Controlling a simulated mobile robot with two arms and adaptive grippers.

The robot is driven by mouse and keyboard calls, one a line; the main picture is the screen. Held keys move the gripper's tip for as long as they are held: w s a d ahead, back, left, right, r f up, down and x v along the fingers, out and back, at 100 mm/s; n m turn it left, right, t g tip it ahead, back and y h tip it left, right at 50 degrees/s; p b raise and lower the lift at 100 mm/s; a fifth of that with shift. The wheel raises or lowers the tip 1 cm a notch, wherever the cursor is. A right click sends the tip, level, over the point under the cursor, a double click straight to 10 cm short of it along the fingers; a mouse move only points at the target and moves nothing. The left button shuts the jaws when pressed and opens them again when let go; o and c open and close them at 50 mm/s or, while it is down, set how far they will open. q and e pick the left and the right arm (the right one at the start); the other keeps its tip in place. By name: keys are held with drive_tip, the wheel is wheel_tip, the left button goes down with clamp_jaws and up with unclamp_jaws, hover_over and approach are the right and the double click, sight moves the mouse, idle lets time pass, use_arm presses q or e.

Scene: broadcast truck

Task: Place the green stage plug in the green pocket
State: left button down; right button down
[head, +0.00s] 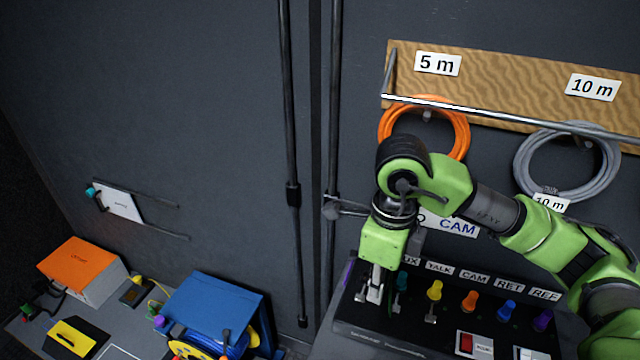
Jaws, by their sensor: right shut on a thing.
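My right gripper (372,289) points down over the left end of a dark panel (375,337). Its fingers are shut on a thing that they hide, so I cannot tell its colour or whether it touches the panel. I cannot make out which spot is the green pocket. A small green item (27,310) lies at the far lower left, too small to identify. My left gripper is not in view.
Yellow (435,291), orange (469,301), blue (507,311) and purple (543,320) plugs stand in a row to the right, below labels. Cable coils hang above. A blue case (215,305) and an orange-topped box (82,268) stand at lower left.

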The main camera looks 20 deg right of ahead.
drive_tip(key=s+a+n, duration=0.1)
drive_tip(key=n, duration=0.8)
drive_tip(key=s+n, duration=0.1)
drive_tip(key=n, duration=0.8)
drive_tip(key=s+a+n, duration=0.1)
drive_tip(key=s+n, duration=0.1)
drive_tip(key=n, duration=0.7)
drive_tip(key=shift+a+f, duration=0.1)
drive_tip(key=shift+a, duration=0.2)
